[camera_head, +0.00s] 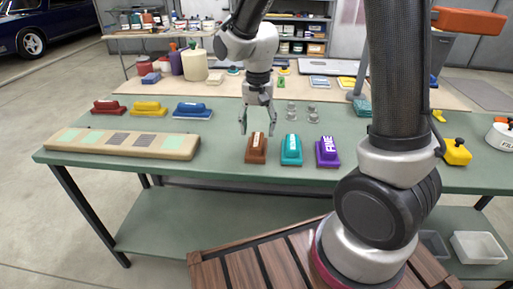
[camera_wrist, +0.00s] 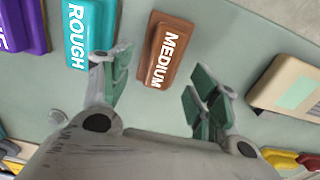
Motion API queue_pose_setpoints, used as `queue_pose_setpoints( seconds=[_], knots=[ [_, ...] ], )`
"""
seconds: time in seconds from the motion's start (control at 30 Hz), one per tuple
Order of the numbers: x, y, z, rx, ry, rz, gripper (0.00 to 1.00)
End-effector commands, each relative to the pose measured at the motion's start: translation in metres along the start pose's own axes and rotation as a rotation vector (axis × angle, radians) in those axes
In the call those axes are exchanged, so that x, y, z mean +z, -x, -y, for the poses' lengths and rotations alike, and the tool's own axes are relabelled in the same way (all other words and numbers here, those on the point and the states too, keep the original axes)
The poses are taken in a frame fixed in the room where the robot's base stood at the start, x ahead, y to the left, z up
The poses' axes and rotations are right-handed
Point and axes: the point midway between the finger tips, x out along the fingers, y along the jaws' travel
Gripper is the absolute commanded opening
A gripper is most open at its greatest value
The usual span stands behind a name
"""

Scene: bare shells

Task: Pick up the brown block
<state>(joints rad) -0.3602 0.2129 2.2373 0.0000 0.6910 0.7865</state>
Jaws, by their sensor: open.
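The brown block (camera_head: 257,147) stands on the green table near its front edge, leftmost in a row of three. In the wrist view the brown block (camera_wrist: 166,49) shows the word MEDIUM on its face and lies slightly tilted in the picture. My gripper (camera_head: 257,127) is open and hangs above and just behind the block in the head view. In the wrist view my gripper (camera_wrist: 160,80) has its fingers spread, with the block ahead between them and nothing held.
A teal block (camera_head: 291,149) marked ROUGH and a purple block (camera_head: 328,151) stand right of the brown one. A beige board (camera_head: 122,143) with coloured squares lies left. Several small metal pieces (camera_head: 303,112) stand behind. Red, yellow and blue blocks sit at back left.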

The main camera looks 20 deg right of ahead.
Motion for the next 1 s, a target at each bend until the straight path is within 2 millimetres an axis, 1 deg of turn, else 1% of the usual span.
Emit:
queue_pose_setpoints(
  seconds=[0.2,0.33,0.43,0.63,0.77,0.8,0.87,0.9,0.93,1.0],
  knots=[
    [0.003,-0.033,0.003,0.003,0.002,0.003,0.61],
    [0.003,-0.05,0.003,0.002,0.002,0.002,0.61],
    [0.003,-0.055,0.003,0.001,0.002,0.001,0.61],
    [0.003,-0.055,0.004,0.0,0.003,0.0,0.61],
    [0.003,-0.055,0.004,0.0,0.003,0.0,0.37],
    [0.003,-0.055,0.004,0.0,0.003,0.0,0.3],
    [0.003,-0.055,0.004,0.0,0.003,0.0,0.19],
    [0.003,-0.055,0.004,0.0,0.003,0.001,0.12],
    [0.003,-0.055,0.003,0.001,0.003,0.001,0.09],
    [0.003,-0.055,0.003,0.001,0.003,0.001,0.09]
  ],
)
